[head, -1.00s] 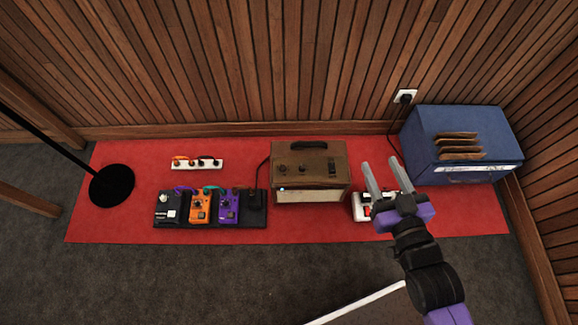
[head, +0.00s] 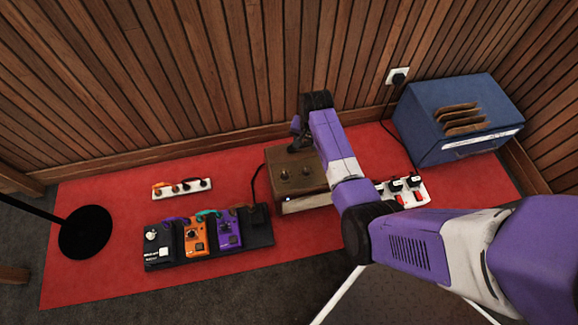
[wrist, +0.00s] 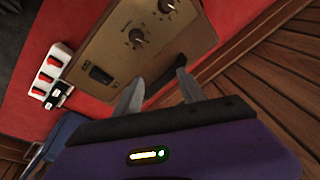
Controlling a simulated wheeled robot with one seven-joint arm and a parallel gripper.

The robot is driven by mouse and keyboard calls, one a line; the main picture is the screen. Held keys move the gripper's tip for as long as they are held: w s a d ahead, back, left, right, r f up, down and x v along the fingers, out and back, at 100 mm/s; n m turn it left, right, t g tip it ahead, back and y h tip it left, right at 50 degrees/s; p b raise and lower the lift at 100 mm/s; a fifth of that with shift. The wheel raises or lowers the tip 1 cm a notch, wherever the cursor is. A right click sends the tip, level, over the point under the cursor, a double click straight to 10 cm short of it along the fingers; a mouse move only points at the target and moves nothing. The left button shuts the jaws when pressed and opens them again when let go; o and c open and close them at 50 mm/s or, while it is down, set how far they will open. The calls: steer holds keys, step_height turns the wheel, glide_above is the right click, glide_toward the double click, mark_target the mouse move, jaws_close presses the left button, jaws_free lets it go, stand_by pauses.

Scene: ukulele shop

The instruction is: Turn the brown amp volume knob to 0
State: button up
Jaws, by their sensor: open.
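The brown amp (head: 276,160) stands on the red mat, its right part hidden behind my arm in the head view. Two dark knobs show on its top panel: the left knob (head: 285,174) and the right knob (head: 308,172). The wrist view shows these knobs, one nearer (wrist: 136,38) and one at the top edge (wrist: 165,6), plus a black switch (wrist: 100,75). I cannot read their labels. My gripper (wrist: 160,76) is open, with its fingers over the amp's back part near a dark piece, perhaps the handle. No finger touches a knob.
A pedalboard (head: 160,262) with several pedals lies left of the amp. A white power strip (head: 412,200) is right of it, and a blue box (head: 440,110) stands against the wall. The wooden wall (head: 200,70) rises close behind. A black round base (head: 85,232) is far left.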

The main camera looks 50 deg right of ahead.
mark_target(306, 170)
steer(key=s+a, duration=0.1)
steer(key=s+a+f+g, duration=0.1)
steer(key=s+a+g+y, duration=0.1)
steer(key=s, duration=0.1)
steer(key=shift+f+m, duration=0.4)
step_height(306, 170, down, 8)
steer(key=b, duration=0.4)
steer(key=shift+w+r, duration=0.1)
steer(key=shift+r, duration=0.1)
jaws_close()
